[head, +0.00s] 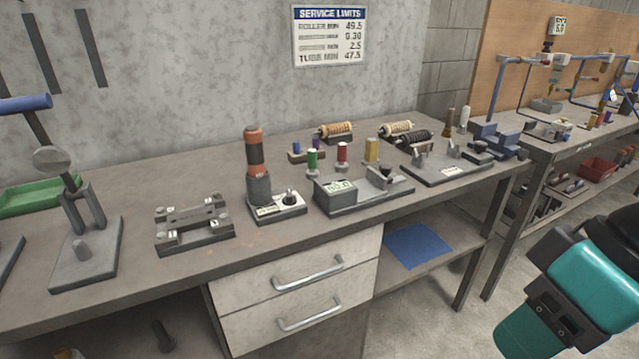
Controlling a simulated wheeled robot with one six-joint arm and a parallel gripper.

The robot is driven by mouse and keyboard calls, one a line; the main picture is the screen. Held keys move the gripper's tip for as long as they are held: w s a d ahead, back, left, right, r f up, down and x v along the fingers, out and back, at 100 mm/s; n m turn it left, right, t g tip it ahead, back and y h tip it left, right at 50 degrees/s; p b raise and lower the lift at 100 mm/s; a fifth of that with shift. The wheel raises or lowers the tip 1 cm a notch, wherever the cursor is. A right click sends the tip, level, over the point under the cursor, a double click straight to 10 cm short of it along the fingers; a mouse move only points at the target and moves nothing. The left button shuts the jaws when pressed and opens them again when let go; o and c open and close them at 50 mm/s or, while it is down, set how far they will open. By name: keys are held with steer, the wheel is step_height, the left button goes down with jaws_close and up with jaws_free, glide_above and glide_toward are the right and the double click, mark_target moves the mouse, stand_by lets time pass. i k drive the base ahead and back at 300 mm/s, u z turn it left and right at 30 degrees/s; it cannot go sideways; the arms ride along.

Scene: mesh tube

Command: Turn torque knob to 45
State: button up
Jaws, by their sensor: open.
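An orange and black cylinder (254,152), like an upright tool handle, stands in a dark grey holder (259,188) on the workbench. A small dark knob (290,198) with a light top sits on that base, to the right of the holder. I cannot read its setting, and no 45 mark is legible. Part of my teal and black arm (585,290) shows at the lower right, well away from the knob. My gripper's fingers are not in view.
A grey fixture (193,225) stands left of the base, and a device with a small display (341,191) stands close on its right. Several coloured cylinders and rollers stand behind. The bench front (150,280) is mostly clear.

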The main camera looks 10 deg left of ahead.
mark_target(290, 200)
steer(key=z, duration=0.05)
steer(key=i, duration=0.95)
steer(key=u, duration=0.65)
